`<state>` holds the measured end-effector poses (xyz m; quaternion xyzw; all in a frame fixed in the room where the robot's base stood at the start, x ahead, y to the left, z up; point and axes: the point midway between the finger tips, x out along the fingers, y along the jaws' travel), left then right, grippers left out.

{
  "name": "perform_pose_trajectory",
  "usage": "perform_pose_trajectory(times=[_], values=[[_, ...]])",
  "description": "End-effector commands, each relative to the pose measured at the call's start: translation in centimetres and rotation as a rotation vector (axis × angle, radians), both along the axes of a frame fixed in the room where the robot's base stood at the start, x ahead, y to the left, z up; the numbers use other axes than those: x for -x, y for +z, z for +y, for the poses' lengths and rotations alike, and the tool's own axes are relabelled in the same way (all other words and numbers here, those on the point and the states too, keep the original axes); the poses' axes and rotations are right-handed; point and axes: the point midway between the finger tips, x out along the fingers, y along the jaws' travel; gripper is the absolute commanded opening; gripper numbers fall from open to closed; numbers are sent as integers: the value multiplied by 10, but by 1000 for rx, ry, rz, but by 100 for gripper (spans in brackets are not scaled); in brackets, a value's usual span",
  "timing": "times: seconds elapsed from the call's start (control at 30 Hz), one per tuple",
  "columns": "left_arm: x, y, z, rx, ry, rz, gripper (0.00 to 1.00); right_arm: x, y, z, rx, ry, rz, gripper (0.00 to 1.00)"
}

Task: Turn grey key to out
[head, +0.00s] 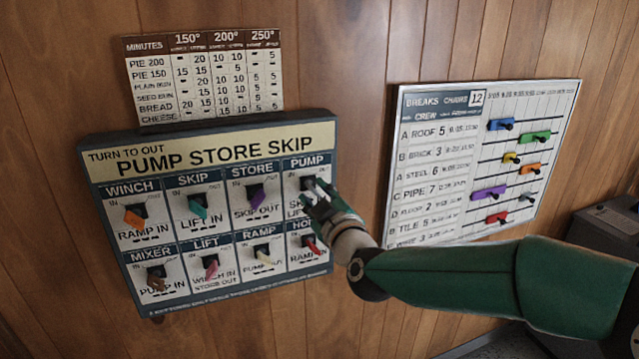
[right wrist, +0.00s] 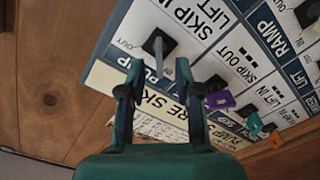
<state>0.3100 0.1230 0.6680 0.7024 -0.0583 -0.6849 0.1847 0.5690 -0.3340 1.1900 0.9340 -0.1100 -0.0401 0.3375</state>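The key board (head: 200,155), headed "TURN TO OUT PUMP STORE SKIP", hangs on the wood wall with two rows of coloured keys. The grey key (head: 308,183) is at the top right, under PUMP, partly hidden by my right gripper (head: 318,204). In the right wrist view the grey key (right wrist: 157,45) stands out of its black lock, just beyond and between the fingertips of my right gripper (right wrist: 158,72). The fingers are open, with a gap on both sides of the key. Which mark the key points to is unclear. My left gripper is not in view.
The purple STORE key (head: 258,199) is left of the grey key, and the red key (head: 310,244) is below it, close to my gripper. A breaks chart (head: 480,160) with coloured sliders hangs at the right. A minutes chart (head: 205,75) is above.

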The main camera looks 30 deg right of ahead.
Motion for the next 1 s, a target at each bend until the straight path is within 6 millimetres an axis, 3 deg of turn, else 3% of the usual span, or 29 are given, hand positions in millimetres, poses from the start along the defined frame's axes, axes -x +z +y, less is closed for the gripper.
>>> perform_pose_trajectory(times=[0.2,0.57,0.8,0.93,0.97,1.0], values=[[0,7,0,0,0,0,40,-24,0,-6,0,-1,1,33],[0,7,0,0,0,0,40,-29,0,-7,-1,-1,0,33],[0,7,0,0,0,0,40,-28,0,-7,-1,-1,0,0],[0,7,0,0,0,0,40,-28,0,-7,0,-1,0,0],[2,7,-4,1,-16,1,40,-26,-1,-45,5,-24,4,0],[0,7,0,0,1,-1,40,-28,0,-25,0,-6,-1,0]])
